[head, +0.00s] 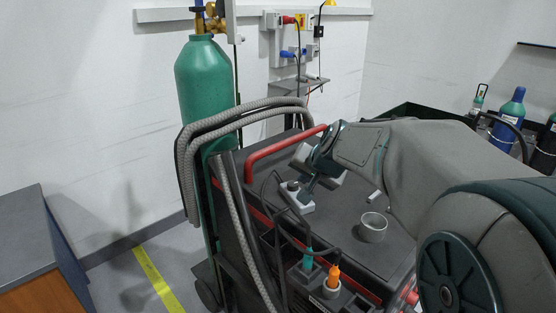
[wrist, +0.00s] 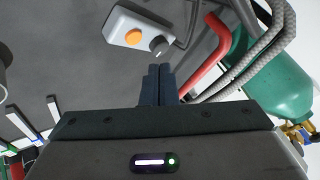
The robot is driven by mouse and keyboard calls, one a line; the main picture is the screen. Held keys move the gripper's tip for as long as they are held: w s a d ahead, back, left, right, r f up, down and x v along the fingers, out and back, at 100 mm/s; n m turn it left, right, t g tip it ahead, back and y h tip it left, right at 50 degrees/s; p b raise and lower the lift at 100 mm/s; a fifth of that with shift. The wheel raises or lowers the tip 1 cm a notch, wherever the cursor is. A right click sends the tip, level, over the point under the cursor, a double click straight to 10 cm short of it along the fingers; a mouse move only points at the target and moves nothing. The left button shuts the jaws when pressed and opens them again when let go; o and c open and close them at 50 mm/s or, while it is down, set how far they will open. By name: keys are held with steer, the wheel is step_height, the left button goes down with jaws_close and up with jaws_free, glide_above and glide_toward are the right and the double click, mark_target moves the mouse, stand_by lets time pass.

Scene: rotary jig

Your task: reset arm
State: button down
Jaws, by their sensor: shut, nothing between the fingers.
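My gripper (wrist: 158,84) is shut and empty in the wrist view, its two dark fingers side by side. It is above the dark top of the cart (head: 336,233). A grey-white box with an orange button and a dark knob (wrist: 136,32) lies on the cart top just beyond the fingertips. In the head view that box (head: 299,200) is below and left of my gripper (head: 308,190), partly hidden by it. My arm reaches in from the right over the cart. In the head view the fingertips look close to the box; I cannot tell whether they touch.
A red handle (head: 284,154) and grey hoses (head: 230,113) edge the cart beside a green gas cylinder (head: 205,82). A metal cup (head: 373,228) stands on the cart top. Orange (head: 333,277) and teal (head: 308,259) handled tools sit in front holders. A cabinet (head: 38,255) stands left.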

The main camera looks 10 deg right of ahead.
steer(key=s+f+n+g, duration=0.1)
steer(key=s, duration=0.3)
steer(key=s+a+f+n+g, duration=0.1)
steer(key=s, duration=0.3)
steer(key=s+f+n, duration=0.1)
steer(key=s+f, duration=0.1)
steer(key=s, duration=0.2)
steer(key=shift+s+a+g, duration=0.35)
steer(key=shift+s+g, duration=0.05)
steer(key=s+d+f+n+g+h, duration=0.1)
steer(key=s+f, duration=0.1)
steer(key=s, duration=0.4)
steer(key=s+f+n+g, duration=0.1)
steer(key=s+f+n, duration=0.1)
steer(key=s, duration=0.4)
steer(key=shift+d+f+g+h, duration=0.3)
steer(key=shift+d+f+h, duration=0.1)
steer(key=shift+s, duration=0.1)
